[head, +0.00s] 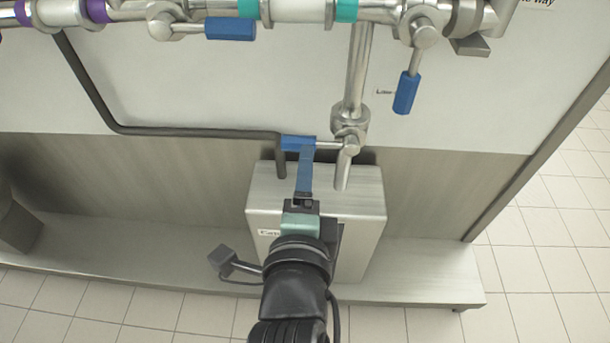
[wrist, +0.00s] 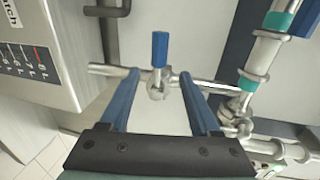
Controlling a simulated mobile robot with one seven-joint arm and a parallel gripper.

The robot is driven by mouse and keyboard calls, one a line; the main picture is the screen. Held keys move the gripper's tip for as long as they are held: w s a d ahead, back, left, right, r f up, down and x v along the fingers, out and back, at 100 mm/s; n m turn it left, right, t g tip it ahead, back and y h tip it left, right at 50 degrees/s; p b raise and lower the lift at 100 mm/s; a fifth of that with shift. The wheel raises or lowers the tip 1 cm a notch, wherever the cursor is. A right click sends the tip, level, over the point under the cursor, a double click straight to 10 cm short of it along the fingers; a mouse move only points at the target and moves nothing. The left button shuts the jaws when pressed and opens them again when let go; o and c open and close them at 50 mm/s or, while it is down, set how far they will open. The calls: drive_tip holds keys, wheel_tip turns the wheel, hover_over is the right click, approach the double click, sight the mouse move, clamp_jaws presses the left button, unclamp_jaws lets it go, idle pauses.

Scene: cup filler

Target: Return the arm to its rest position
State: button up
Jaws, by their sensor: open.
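My arm reaches up from the bottom middle of the head view, in front of a grey metal box. My gripper (head: 305,154) is there just below a blue valve handle (head: 293,142), with a blue finger close to it. In the wrist view my gripper (wrist: 160,77) is open, its two blue fingers apart and nothing held between them. The blue valve handle also shows in the wrist view (wrist: 159,47), between and beyond the fingertips. Whether a finger touches the handle or its pipe, I cannot tell.
The metal box (head: 357,207) stands on a low ledge (head: 420,287) beneath the arm. A dark bent pipe (head: 180,131) runs to its left side. Pipes with other blue handles (head: 230,28) (head: 406,92) cross above. Tiled floor (head: 550,230) lies open at right.

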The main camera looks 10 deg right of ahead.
drive_tip(key=shift+s+a+r, duration=0.15)
drive_tip(key=shift+s, duration=0.5)
drive_tip(key=s+a+r+n+t+y+p, duration=0.1)
drive_tip(key=r+n+t+p, duration=0.3)
drive_tip(key=r, duration=2)
drive_tip(key=s+a+r+n+t+y+p, duration=0.1)
drive_tip(key=a+r+n+t+y+p, duration=0.1)
drive_tip(key=r+n+p, duration=0.8)
drive_tip(key=s+a+r+n+t+y+p, duration=0.1)
drive_tip(key=a+r+n+t+p, duration=0.2)
drive_tip(key=r+p, duration=1.7)
wheel_tip(320, 180, up, 20)
drive_tip(key=n+t, duration=0.3)
drive_tip(key=n, duration=0.1)
drive_tip(key=shift+s+a, duration=0.35)
drive_tip(key=shift+a, duration=0.05)
